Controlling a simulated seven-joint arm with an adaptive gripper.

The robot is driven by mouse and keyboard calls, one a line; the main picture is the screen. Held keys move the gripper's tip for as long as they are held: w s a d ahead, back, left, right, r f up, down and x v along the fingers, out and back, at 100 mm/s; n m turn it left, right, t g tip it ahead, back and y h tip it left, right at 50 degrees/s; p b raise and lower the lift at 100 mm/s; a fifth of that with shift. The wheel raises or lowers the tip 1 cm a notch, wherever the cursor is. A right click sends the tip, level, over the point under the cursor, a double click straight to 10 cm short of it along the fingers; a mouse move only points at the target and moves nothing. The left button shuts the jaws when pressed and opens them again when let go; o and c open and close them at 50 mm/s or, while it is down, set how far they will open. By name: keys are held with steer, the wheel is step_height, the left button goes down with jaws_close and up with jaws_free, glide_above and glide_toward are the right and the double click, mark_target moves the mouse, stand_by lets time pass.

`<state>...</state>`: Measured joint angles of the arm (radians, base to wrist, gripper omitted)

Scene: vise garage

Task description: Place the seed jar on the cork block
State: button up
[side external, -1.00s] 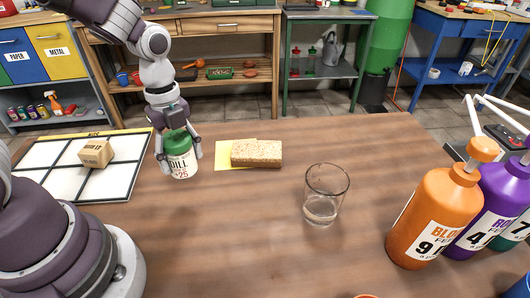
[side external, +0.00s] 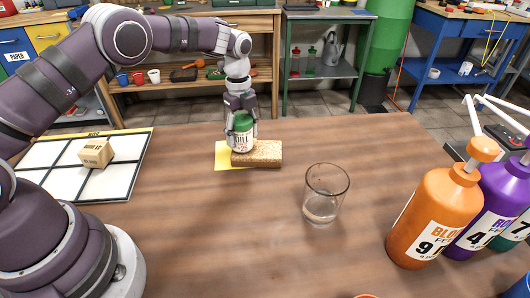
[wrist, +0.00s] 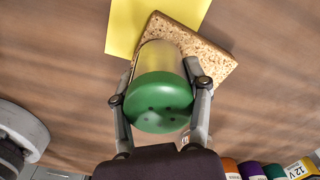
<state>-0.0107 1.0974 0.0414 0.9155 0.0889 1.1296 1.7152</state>
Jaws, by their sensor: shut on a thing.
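The seed jar (side external: 243,141) has a green lid and a white label reading DILL. My gripper (side external: 242,134) is shut on it, one finger on each side, and the jar is upright. In the side external view the jar is at the left part of the cork block (side external: 267,154), a flat speckled tan block on the table. In the wrist view the jar's green lid (wrist: 160,102) hides part of the cork block (wrist: 208,62). I cannot tell whether the jar's base touches the block.
A yellow sheet (side external: 224,158) lies under and left of the block. A clear glass (side external: 325,195) stands to the right, nearer the camera. Orange and purple bottles (side external: 435,215) stand at far right. A small carton (side external: 96,153) rests on a gridded board at left.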

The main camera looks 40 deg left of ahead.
steer(key=shift+f, duration=0.25)
steer(key=shift+f, duration=0.1)
steer(key=o, duration=1.2)
steer(key=shift+c, duration=0.2)
